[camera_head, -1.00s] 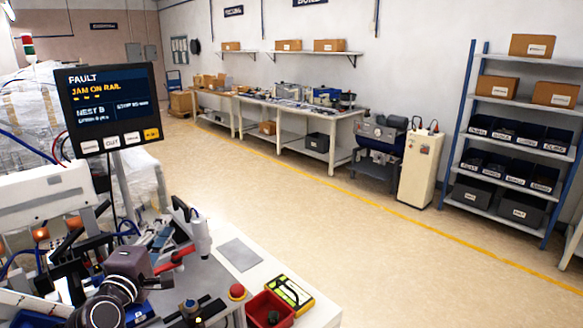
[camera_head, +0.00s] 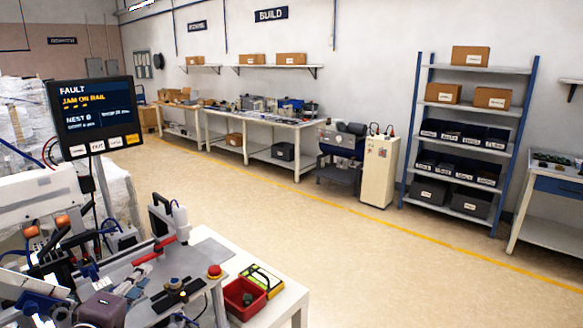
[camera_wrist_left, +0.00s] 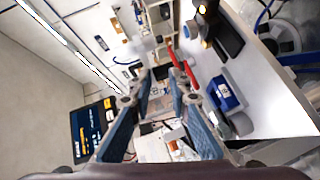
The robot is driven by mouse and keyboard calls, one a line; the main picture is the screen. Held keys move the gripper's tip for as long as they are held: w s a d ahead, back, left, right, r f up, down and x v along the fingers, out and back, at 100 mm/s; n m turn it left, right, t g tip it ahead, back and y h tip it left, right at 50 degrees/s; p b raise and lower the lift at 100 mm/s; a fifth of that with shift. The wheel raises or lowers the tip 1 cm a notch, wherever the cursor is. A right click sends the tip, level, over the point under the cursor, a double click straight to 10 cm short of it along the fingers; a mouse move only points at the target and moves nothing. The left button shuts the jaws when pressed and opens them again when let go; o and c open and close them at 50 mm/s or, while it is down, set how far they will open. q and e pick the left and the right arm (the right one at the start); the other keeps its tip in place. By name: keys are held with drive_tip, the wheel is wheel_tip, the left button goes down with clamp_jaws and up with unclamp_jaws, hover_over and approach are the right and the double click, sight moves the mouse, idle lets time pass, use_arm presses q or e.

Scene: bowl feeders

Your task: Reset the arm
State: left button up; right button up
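My left gripper (camera_wrist_left: 161,82) shows in the left wrist view with its two blue-padded fingers apart and nothing seen between them. In the head view the purplish-grey body of my left arm (camera_head: 100,308) is low at the left edge, beside the bench machinery; its fingers are hard to make out there. My right gripper is in neither view. A fault screen (camera_head: 96,115) reading "JAM ON RAIL" stands above the machine at the left; it also shows in the left wrist view (camera_wrist_left: 90,125).
The bench (camera_head: 285,300) carries a red handle (camera_head: 150,250), a red stop button (camera_head: 214,271), a red bin (camera_head: 238,293) and a yellow-black device (camera_head: 262,281). Open floor (camera_head: 370,270) lies to the right. A shelf rack (camera_head: 468,110) and a side table (camera_head: 545,225) stand along the wall.

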use_arm(q)
drive_tip(key=s+d+f+m+g+h, duration=0.1)
drive_tip(key=s+d+f+m+g, duration=0.35)
drive_tip(key=s+f, duration=0.4)
drive_tip(key=s+d+f+m+g, duration=0.3)
drive_tip(key=s+d+f+m, duration=0.3)
drive_tip(key=f, duration=0.3)
drive_tip(key=s+d+f+m+g, duration=0.1)
drive_tip(key=s+f+m+g, duration=0.25)
drive_tip(key=s, duration=0.65)
drive_tip(key=s+d+f+m+g, duration=0.1)
drive_tip(key=s+f+m+g, duration=0.3)
drive_tip(key=s, duration=0.6)
wheel_tip(320, 180, down, 31)
drive_tip(key=s+t+b, duration=0.1)
drive_tip(key=s+b, duration=0.1)
drive_tip(key=b, duration=0.1)
drive_tip(key=s+a+f+g+y+b, duration=0.1)
drive_tip(key=s+a+f, duration=0.1)
drive_tip(key=s+f, duration=1.4)
drive_tip(key=shift+s+a+f+n+b, duration=0.3)
drive_tip(key=shift+s+a+f, duration=0.05)
drive_tip(key=shift+f, duration=0.1)
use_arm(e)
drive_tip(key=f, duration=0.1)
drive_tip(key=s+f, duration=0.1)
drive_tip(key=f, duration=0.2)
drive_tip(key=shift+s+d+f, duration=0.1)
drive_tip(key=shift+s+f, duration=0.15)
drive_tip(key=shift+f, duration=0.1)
